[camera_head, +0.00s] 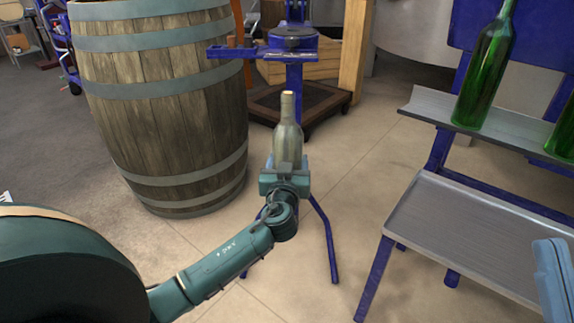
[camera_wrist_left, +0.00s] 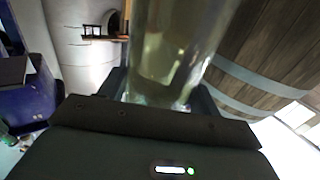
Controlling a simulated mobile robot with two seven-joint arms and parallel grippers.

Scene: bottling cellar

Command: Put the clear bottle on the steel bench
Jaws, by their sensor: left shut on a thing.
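The clear bottle (camera_head: 288,140) is upright, pale and see-through, with a light tan top. My left gripper (camera_head: 287,168) is shut around its lower part and holds it in front of a blue stand. In the left wrist view the bottle (camera_wrist_left: 175,50) rises from between the fingers, its top out of frame. The grey steel bench (camera_head: 450,225), with a raised rim and blue legs, stands to the right, apart from the bottle. A light-blue part of my right gripper (camera_head: 553,278) shows at the right edge, in front of the bench; its opening cannot be made out.
A green bottle (camera_head: 485,70) stands on a grey shelf (camera_head: 420,103) above the back of the bench, with another at the right edge. A large wooden barrel (camera_head: 165,110) stands left of my left gripper. The near part of the bench top is bare.

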